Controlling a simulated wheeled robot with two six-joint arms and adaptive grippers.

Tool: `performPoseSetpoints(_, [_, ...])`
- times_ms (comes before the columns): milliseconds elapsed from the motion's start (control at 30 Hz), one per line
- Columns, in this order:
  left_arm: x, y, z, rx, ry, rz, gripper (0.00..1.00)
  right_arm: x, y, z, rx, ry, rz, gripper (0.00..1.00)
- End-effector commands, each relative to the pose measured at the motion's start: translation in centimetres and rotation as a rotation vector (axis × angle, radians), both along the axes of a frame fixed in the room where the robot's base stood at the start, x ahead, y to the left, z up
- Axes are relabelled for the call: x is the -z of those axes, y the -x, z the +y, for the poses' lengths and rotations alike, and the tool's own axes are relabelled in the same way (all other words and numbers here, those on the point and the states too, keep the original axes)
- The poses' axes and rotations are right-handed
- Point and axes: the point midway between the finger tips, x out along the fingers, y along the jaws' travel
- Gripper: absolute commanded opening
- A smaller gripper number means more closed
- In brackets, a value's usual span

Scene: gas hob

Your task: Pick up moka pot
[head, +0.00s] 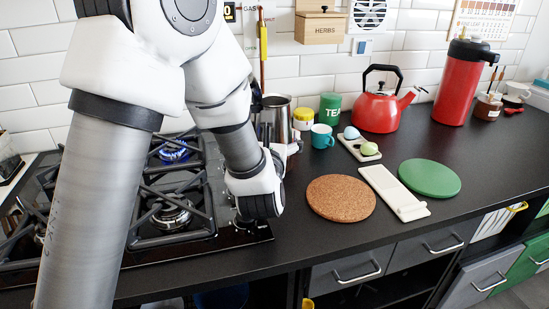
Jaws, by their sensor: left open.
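A shiny steel vessel (277,118) stands at the back, just right of the hob, in the head view. It may be the moka pot, but its left side and base are hidden behind my left arm, so I cannot tell for sure. My left gripper (287,150) is in front of and below this vessel, beyond the wrist. It is open, with its fingers mostly hidden by the wrist. I cannot tell whether it touches the vessel. My right gripper is not in view.
The gas hob (165,215) has a blue flame lit on its rear burner (173,152). A teal mug (322,136), green tea tin (330,108) and red kettle (378,110) stand right of the vessel. A cork mat (341,197) and green round board (430,178) lie on the counter.

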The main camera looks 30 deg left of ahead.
Motion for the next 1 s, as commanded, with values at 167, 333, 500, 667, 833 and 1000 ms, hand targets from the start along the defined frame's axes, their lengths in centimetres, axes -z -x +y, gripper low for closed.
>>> performPoseSetpoints(167, [3.6, 0.0, 0.0, 0.0, 0.0, -0.001, 1.0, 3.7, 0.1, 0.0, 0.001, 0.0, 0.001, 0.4])
performPoseSetpoints(333, [5.9, 0.0, 0.0, 0.0, 0.0, -0.001, 1.0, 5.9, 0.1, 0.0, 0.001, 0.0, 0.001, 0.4])
performPoseSetpoints(500, [6.1, -0.6, 0.3, 0.0, 0.002, -0.001, 1.0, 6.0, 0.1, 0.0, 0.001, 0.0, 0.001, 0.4])
performPoseSetpoints(667, [6.0, -2.5, 1.5, -0.002, 0.003, -0.003, 1.0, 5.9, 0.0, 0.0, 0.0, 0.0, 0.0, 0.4])
performPoseSetpoints(833, [6.1, -5.0, 3.0, -0.002, 0.003, -0.003, 1.0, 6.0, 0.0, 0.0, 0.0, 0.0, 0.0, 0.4])
performPoseSetpoints(1000, [6.1, -6.7, 3.9, 0.001, 0.0, -0.001, 1.0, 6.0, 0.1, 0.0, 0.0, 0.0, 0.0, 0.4])
